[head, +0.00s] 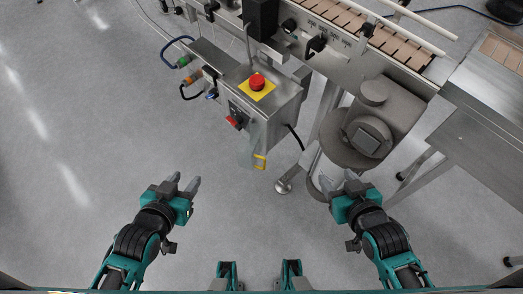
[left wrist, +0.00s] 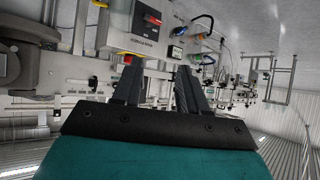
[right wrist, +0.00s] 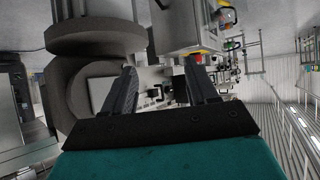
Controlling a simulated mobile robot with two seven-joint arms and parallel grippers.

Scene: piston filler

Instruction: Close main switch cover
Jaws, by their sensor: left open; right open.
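The steel control box (head: 282,107) carries a red emergency stop (head: 257,82) on a yellow plate. The red main switch (head: 235,122) is on its front and also shows in the left wrist view (left wrist: 174,53). A clear cover (head: 257,143) with a yellow end (head: 260,161) stands out from the front beside the switch; it looks swung open. My left gripper (head: 183,182) is open and empty, below and left of the cover. My right gripper (head: 337,180) is open and empty, right of the cover, near the grey motor unit. Neither touches the cover.
The grey round motor unit (head: 367,135) stands right of the box, above my right gripper. Cables and connectors (head: 190,77) stick out on the box's left. The conveyor (head: 375,40) runs behind. The floor (head: 100,130) on the left is clear.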

